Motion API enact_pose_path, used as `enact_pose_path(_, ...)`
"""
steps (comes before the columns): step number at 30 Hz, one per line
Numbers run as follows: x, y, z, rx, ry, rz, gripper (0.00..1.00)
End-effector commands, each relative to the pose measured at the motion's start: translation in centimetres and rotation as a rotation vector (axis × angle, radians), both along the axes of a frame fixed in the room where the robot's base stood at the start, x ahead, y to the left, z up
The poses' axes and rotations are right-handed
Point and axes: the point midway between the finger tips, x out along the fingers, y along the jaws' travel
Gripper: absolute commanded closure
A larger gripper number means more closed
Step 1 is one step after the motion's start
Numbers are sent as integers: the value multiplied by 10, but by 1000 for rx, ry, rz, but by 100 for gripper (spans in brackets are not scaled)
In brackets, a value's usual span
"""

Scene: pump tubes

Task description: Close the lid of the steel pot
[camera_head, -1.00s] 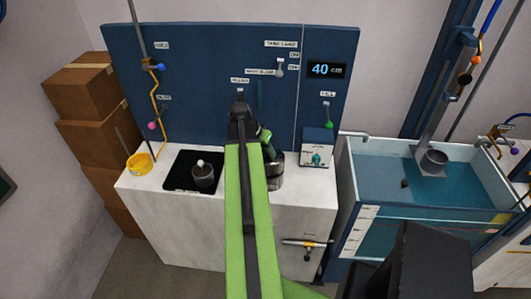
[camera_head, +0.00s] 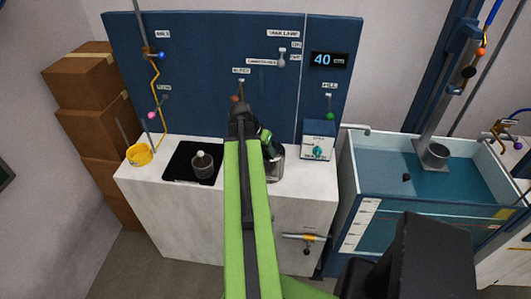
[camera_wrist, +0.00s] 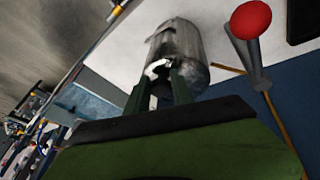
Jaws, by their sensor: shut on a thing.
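The steel pot (camera_head: 277,168) stands on the white counter, partly hidden behind my arm in the head view. In the wrist view it is a shiny metal cylinder (camera_wrist: 183,42) lying aslant in the picture. My gripper (camera_wrist: 160,88) is at the near end of the pot, its two dark green fingers shut on a small part there. That part seems to belong to the pot's lid, but the fingers hide most of it. How far the lid stands open cannot be told. In the head view my arm covers the fingertips.
A grey vessel with a white knob (camera_head: 203,165) stands on a black plate left of my arm. A red-knobbed lever (camera_wrist: 250,19) is close beside the pot. A water tank (camera_head: 370,180) is at right.

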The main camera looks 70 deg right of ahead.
Motion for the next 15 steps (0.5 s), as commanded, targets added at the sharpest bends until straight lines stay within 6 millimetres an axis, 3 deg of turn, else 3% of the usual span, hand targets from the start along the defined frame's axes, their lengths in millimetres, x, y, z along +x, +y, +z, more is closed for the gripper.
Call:
enact_pose_path(3, -8, 6, -3, 20, 14, -15, 100)
enact_pose_path(4, -8, 6, -3, 20, 14, -15, 70)
enact_pose_path(8, -7, 6, -4, 20, 12, -13, 53)
enact_pose_path(15, -5, 7, -5, 23, 8, -9, 51)
